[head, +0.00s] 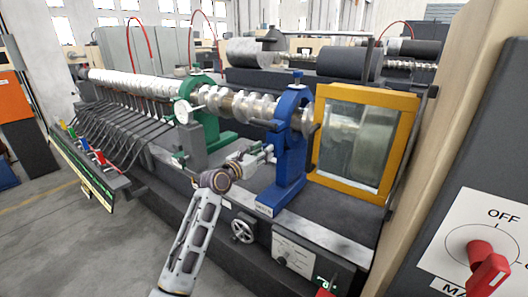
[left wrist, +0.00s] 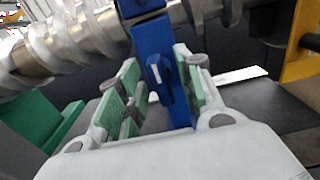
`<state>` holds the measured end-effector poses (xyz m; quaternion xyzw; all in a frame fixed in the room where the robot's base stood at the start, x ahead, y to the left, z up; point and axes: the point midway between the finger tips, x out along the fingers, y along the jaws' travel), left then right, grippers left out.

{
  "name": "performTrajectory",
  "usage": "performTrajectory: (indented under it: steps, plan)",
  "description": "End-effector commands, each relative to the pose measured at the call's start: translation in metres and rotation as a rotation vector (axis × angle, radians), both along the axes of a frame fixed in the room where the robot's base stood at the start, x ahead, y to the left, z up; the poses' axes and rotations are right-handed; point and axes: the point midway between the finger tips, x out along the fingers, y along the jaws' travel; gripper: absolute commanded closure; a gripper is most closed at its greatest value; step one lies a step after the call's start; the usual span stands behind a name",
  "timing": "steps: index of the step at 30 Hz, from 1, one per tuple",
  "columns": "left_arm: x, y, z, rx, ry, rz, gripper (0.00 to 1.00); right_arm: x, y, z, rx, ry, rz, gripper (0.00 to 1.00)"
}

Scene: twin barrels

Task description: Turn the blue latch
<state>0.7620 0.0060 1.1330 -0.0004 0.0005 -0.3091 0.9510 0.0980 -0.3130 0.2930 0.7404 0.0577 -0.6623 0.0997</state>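The blue latch (left wrist: 160,80) is a small blue handle on the front of the blue stand (head: 290,150), which holds the metal screw shaft (head: 235,103). In the left wrist view the stand is a blue upright (left wrist: 152,40) behind the latch. My left gripper (head: 262,157) reaches the stand from the left in the head view. In the left wrist view its green-padded fingers (left wrist: 160,88) are apart, one on each side of the latch, with visible gaps. Contact with the latch cannot be told. My right gripper is not in view.
A yellow-framed window (head: 363,140) stands close on the right. A grey panel with a red switch (head: 484,262) fills the right foreground. Open floor lies at lower left.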

Motion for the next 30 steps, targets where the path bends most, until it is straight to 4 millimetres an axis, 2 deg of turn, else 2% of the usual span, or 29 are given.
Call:
performTrajectory:
  steps: [6,17,26,30]
  plan:
    - [0.0084,-0.0065,0.0002,0.001,-0.001,0.0,0.64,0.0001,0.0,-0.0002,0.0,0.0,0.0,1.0]
    - [0.01,-0.0075,0.0004,0.0,-0.001,0.0,0.64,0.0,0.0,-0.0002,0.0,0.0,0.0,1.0]
    - [0.0099,-0.0073,0.0002,0.001,-0.001,0.0,1.0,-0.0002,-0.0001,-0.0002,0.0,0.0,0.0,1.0]
    - [0.0099,-0.0073,0.0002,0.002,-0.001,0.0,1.0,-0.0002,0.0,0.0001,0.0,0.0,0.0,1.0]
